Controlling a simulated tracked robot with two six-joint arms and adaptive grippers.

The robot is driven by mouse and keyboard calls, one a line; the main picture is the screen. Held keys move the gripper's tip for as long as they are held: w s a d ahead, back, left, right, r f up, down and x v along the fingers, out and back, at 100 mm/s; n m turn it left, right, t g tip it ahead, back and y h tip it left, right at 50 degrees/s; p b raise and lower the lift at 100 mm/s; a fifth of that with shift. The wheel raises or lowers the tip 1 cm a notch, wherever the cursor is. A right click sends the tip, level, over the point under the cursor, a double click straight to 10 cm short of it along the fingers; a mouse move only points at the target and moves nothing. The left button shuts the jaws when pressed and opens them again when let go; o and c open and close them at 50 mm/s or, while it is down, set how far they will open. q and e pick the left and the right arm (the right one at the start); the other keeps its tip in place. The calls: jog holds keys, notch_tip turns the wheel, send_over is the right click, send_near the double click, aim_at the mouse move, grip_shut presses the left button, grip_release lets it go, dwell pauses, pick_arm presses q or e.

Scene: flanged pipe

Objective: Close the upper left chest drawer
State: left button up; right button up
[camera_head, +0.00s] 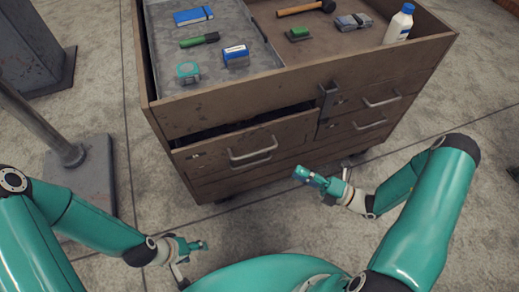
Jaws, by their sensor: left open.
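The wooden chest (300,92) stands in the middle of the head view. Its upper left drawer (205,155) is pulled out a little, with a dark gap along its top edge. The drawer's metal handle (252,154) is on its front. My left gripper (190,256) is open, in front of the chest and below left of the handle, apart from the drawer. My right gripper (338,184) is in front of the chest, right of the handle. A small blue and teal piece (307,177) shows at its tip; I cannot tell if it is held.
The chest top holds a blue box, a green marker, a hammer (305,8), a white bottle (399,24) and other small items. The right drawers (375,112) look shut. A post on a base plate (90,165) stands at left. The floor in front is clear.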

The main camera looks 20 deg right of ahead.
aim_at(255, 153)
jog(key=x, duration=1.5)
jog(key=shift+a+b, duration=0.1)
jog(key=shift+b, duration=0.3)
jog(key=shift+s+f, duration=0.1)
grip_shut()
